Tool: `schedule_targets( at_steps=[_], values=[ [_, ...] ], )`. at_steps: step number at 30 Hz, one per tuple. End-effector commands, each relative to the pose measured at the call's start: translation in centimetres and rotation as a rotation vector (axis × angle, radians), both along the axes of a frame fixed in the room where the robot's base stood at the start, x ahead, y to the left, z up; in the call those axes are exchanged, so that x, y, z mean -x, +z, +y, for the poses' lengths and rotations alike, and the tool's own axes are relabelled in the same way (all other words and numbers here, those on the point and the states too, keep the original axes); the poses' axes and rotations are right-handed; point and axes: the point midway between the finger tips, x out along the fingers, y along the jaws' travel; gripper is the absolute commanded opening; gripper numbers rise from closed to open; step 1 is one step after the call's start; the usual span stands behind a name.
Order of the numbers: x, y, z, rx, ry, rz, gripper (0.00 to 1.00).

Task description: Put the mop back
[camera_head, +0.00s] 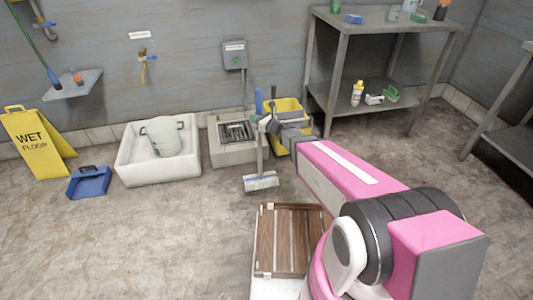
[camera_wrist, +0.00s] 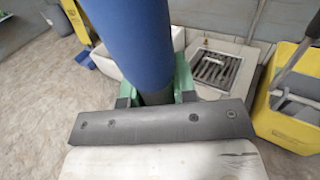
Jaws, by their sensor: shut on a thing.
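The mop has a blue grip (camera_head: 259,101), a grey pole and a pale, wide head (camera_head: 261,181). It stands roughly upright in front of the floor drain, with its head at or just above the floor. My gripper (camera_head: 268,124) is shut on the pole just below the blue grip. In the wrist view, the blue grip (camera_wrist: 132,40) rises between the green-padded fingers of my gripper (camera_wrist: 157,88). The lower pole and head are hidden there by my gripper's body.
A yellow bucket (camera_head: 293,108) stands close behind my gripper. The grated drain (camera_head: 237,132) and white basin (camera_head: 131,172) lie left of it. A slatted wooden piece (camera_head: 283,240) is near me. Metal shelving (camera_head: 372,108) stands right. Left-centre floor is clear.

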Motion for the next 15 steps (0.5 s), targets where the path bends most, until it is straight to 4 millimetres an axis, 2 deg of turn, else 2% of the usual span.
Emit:
schedule_targets(
  at_steps=[15],
  values=[
    [-8.7, -5.3, -3.0, -0.002, 0.000, -0.001, 0.00]
  ],
)
